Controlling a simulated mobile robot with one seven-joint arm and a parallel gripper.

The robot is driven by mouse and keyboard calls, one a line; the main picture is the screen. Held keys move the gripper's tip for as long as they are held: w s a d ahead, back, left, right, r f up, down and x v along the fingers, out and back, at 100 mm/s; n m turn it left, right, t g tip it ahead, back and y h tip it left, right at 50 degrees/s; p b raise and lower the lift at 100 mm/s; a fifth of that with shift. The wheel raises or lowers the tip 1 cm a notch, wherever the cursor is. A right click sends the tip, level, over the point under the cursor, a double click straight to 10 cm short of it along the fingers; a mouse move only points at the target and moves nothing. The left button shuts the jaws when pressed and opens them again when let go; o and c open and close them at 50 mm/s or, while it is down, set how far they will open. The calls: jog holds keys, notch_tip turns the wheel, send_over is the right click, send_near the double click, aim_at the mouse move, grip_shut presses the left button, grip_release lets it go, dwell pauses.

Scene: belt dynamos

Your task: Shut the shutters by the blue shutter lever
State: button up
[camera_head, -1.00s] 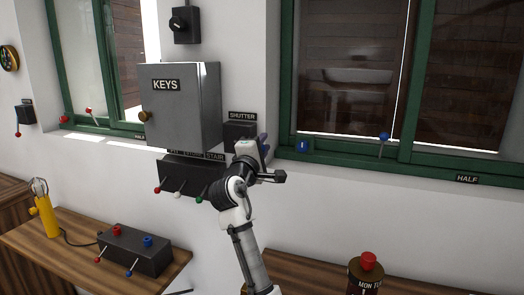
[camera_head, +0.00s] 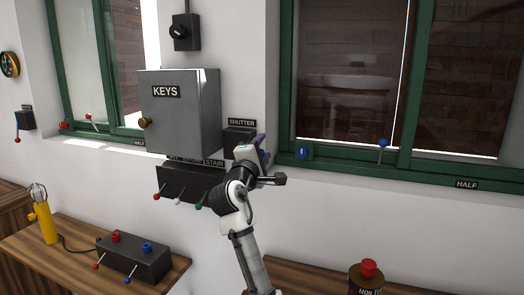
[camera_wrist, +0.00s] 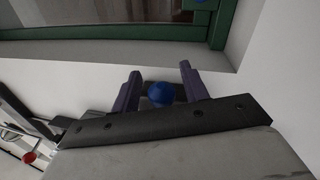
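The box labelled SHUTTER (camera_head: 238,138) is on the wall, right of the grey key cabinet and partly hidden by my gripper. In the wrist view a blue ball knob (camera_wrist: 160,93) lies between the two purple fingers of my gripper (camera_wrist: 160,90). Gaps show on both sides of the knob, so the fingers are open and do not grip it. The lever's stem is hidden in the wrist view. In the head view my gripper (camera_head: 262,152) is in front of the SHUTTER box, and the blue knob cannot be made out there.
The KEYS cabinet (camera_head: 180,112) juts out on the left. Below it is a box with red, white and green levers (camera_head: 187,184). A green window frame (camera_head: 340,165) with another blue-knobbed lever (camera_head: 383,143) is to the right. A bench (camera_head: 60,250) stands lower left.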

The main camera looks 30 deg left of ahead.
jog(key=b+v, duration=0.2)
jog(key=v, duration=1.1)
jog(key=shift+s, duration=0.35)
jog(key=shift+d+f, duration=0.1)
